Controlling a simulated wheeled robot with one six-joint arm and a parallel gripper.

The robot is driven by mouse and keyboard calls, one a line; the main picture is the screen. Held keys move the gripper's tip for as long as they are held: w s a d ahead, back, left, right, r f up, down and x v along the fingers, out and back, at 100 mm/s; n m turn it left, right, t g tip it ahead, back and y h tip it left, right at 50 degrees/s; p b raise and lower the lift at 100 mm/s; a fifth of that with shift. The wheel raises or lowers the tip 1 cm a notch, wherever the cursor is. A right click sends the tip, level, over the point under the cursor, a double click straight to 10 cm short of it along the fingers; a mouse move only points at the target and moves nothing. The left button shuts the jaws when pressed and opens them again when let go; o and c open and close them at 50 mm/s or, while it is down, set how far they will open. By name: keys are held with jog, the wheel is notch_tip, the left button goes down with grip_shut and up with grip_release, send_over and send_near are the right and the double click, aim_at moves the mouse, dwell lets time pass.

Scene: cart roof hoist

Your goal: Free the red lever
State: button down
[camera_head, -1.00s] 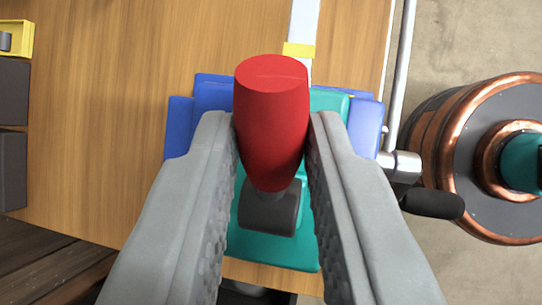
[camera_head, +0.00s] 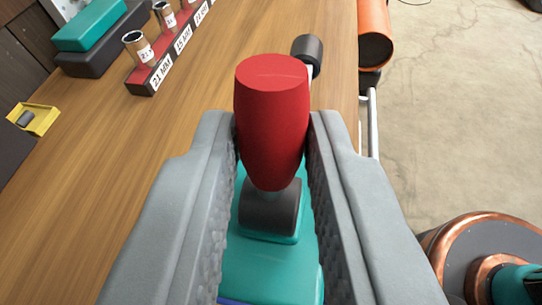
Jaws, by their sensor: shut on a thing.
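The red lever (camera_head: 271,125) has a barrel-shaped red handle that stands between the fingers of my gripper (camera_head: 272,135). My gripper is shut on the red handle, with one grey finger on each side. A dark grey pivot block (camera_head: 270,207) sits under the handle, on a teal body (camera_head: 270,270). The near part of the teal body runs out of the picture at the bottom. The handle hides part of what lies behind it.
A wooden bench top (camera_head: 190,150) fills the left and middle. A labelled socket rack (camera_head: 170,60), a teal box (camera_head: 90,25) and a yellow bracket (camera_head: 35,119) lie at left. An orange cylinder (camera_head: 375,35) and copper-rimmed drum (camera_head: 490,260) are at right. Concrete floor (camera_head: 450,120) shows between.

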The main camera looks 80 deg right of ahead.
dwell(0.4)
jog(key=c, duration=1.3)
grip_release()
jog(key=shift+o, duration=0.2)
jog(key=shift+a, duration=0.15)
jog(key=v, duration=1.7)
jog(key=shift+a+f, duration=0.15)
